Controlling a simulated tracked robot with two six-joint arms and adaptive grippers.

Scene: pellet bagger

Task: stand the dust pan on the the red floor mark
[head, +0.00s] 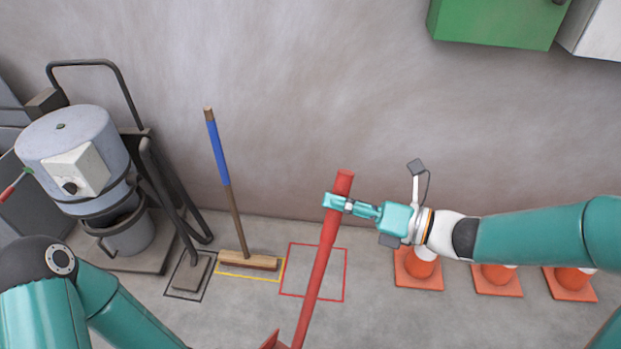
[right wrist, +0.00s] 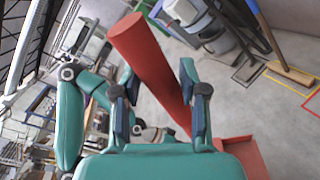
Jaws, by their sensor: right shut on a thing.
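The dust pan (head: 322,255) has a long red handle, tilted in the head view with its top toward the wall. Its red pan end is mostly cut off at the bottom edge of the head view. In the right wrist view the handle (right wrist: 146,62) runs between the fingers, and part of the red pan (right wrist: 245,155) shows below. My right gripper (head: 337,203) is shut on the handle near its top. The red floor mark (head: 345,285) is a red square outline behind the handle. My left arm shows at lower left in the head view, but its gripper is out of view.
A broom (head: 248,262) stands on a yellow mark left of the red one. A grey vacuum machine (head: 70,150) stands further left, beside a black mark (head: 184,296). Several orange cones (head: 418,266) stand right. A green box (head: 490,22) hangs on the wall.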

